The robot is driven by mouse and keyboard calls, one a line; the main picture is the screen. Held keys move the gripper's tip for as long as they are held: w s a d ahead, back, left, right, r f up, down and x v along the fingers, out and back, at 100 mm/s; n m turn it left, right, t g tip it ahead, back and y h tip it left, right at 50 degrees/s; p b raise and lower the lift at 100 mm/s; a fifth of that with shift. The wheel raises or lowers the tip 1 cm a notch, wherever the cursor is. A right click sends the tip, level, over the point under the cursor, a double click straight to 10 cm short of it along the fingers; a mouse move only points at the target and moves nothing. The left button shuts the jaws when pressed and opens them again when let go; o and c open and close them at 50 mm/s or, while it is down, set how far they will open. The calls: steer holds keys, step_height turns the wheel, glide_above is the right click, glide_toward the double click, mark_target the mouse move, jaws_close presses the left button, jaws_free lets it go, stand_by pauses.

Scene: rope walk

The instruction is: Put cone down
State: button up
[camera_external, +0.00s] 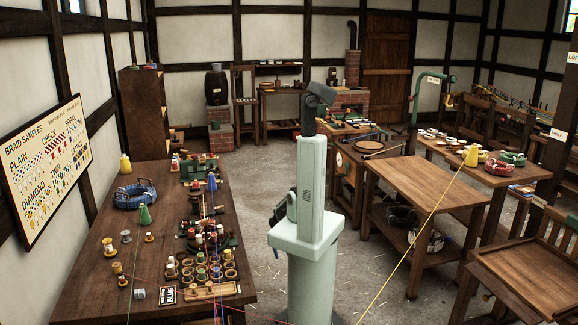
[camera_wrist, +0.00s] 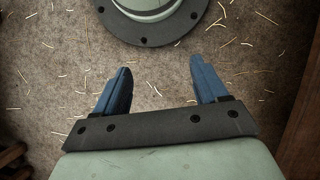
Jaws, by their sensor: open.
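My gripper (camera_wrist: 160,65) is open in the wrist view, its two blue fingers apart with nothing between them, above the straw-strewn floor. On the left table, a yellow cone (camera_external: 125,164) stands at the far left, a green cone (camera_external: 145,214) nearer, and a blue cone (camera_external: 212,182) near the right edge. Another yellow cone (camera_external: 471,156) stands upright on the right-hand table, with a yellow thread running from it down to the lower front. My gripper is apart from all the cones.
The left table (camera_external: 90,285) also carries several spools, a blue ring-shaped item (camera_external: 134,195) and a spool rack. The right-hand bench (camera_external: 432,187) has a bare top. Threads cross the front of the room. The floor (camera_external: 270,190) between the tables is open.

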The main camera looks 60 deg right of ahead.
steer(key=s+d+r+m+t+h, duration=0.1)
steer(key=s+d+r+m+t, duration=0.25)
steer(key=d, duration=0.95)
steer(key=s+d+r+m, duration=0.35)
steer(key=d+r, duration=0.25)
steer(key=d, duration=0.7)
steer(key=s+d+r+m+h, duration=0.1)
steer(key=s+d+r+m, duration=0.1)
steer(key=s+d+r, duration=0.5)
steer(key=s+d+r+m+h, duration=0.1)
steer(key=s+d+r+m, duration=0.1)
steer(key=s+d, duration=0.5)
steer(key=s+d+r+m+h, duration=0.15)
steer(key=s+d+r, duration=0.3)
steer(key=s, duration=0.55)
steer(key=m+g+y, duration=0.2)
steer(key=m+g, duration=1.2)
steer(key=g, duration=0.3)
glide_toward(473, 155)
step_height(473, 155, up, 4)
steer(key=w+d, duration=0.2)
steer(key=m, duration=0.3)
steer(key=shift+h, duration=0.25)
steer(key=s, duration=1.4)
steer(key=shift+d+r, duration=0.25)
steer(key=shift+r, duration=0.15)
